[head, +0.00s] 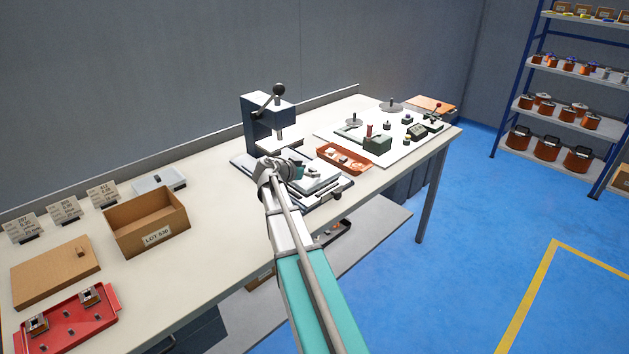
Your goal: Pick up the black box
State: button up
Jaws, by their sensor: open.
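I cannot single out the black box for certain. A dark green box (377,145) stands at the front edge of the white mat, and a dark keypad-like device (417,129) and small dark pieces (407,120) lie further right on it. My gripper (296,171) is at the end of my arm, in front of the press on the bench. It is open, with its fingers small and partly hidden by my wrist. It is apart from the dark items, to their left.
The bench press (268,125) stands beside my gripper. An orange-red tray (343,158) lies right of it. Blue floor (480,230) is clear; shelves (560,105) stand far right.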

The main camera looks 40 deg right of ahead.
grip_shut()
dwell(0.4)
jog(key=shift+r, duration=0.25)
jog(key=shift+r+p, duration=0.75)
jog(key=shift+p, duration=0.2)
jog(key=s+r+p, duration=1.1)
jog(key=s, duration=0.3)
jog(key=shift+d, duration=0.1)
